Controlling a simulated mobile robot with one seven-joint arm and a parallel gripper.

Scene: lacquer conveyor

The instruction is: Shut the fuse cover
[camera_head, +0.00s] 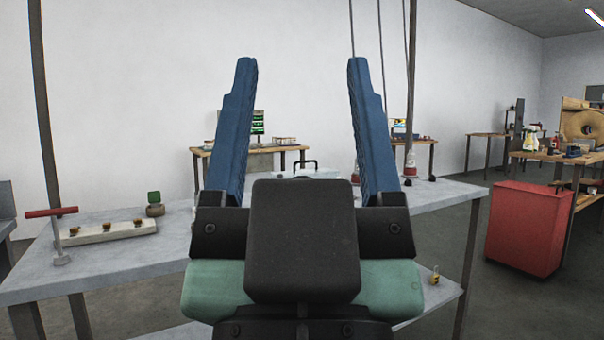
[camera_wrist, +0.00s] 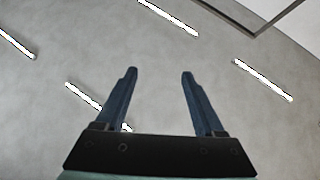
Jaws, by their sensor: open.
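My gripper (camera_head: 301,62) stands upright in the middle of the head view, with two blue fingers wide apart and nothing between them. It also shows open and empty in the wrist view (camera_wrist: 158,73), against the ceiling. I cannot clearly make out the fuse cover. Behind my gripper, a pale object with a black handle (camera_head: 305,163) shows in part on the far side of the grey table (camera_head: 105,262); I cannot tell whether it is the cover. My gripper and wrist hide the table's middle.
A red T-handle (camera_head: 52,212), a pale block with brass knobs (camera_head: 92,234) and a small green-topped object (camera_head: 154,198) are on the table's left. Poles rise around the table. A red cabinet (camera_head: 525,230) stands on the right, with open floor between.

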